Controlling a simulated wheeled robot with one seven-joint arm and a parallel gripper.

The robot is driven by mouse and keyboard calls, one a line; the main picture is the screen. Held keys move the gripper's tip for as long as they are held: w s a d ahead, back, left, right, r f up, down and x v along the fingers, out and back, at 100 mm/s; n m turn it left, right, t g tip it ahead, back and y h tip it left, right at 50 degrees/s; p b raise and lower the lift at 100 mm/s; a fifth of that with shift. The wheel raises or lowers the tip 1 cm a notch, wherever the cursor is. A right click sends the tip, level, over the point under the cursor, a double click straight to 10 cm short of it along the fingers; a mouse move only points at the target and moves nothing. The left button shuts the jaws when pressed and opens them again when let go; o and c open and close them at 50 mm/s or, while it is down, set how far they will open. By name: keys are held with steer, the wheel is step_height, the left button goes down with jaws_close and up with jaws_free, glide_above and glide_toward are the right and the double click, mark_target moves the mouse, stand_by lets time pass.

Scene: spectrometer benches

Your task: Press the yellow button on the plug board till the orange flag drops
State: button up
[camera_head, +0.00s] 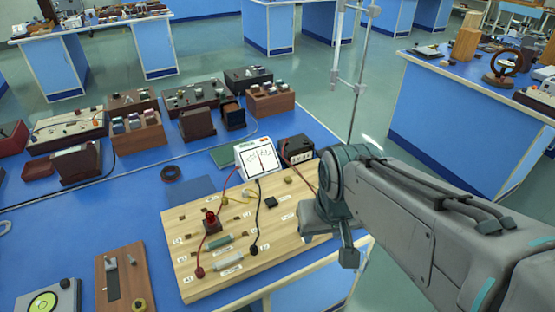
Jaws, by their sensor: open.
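The plug board (190,289) is a pale wooden panel on the blue bench, bearing wires, resistors and small parts. A small dull-yellow knob (288,180) sits near its far right part; I cannot tell whether it is the yellow button. I cannot make out an orange flag. My gripper (329,247) is open and empty, pointing down over the board's right edge, to the right of and nearer than the knob. My gripper hides part of that edge. Its height above the board is unclear.
A white meter (260,158) stands behind the board, wired to it, with a black box (298,149) beside it. A red-topped part (211,221) rises from the board. A metal stand (359,75) stands behind my arm. Brown boxes and instruments fill the bench's far side.

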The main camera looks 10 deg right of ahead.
jaws_close()
stand_by(1.9)
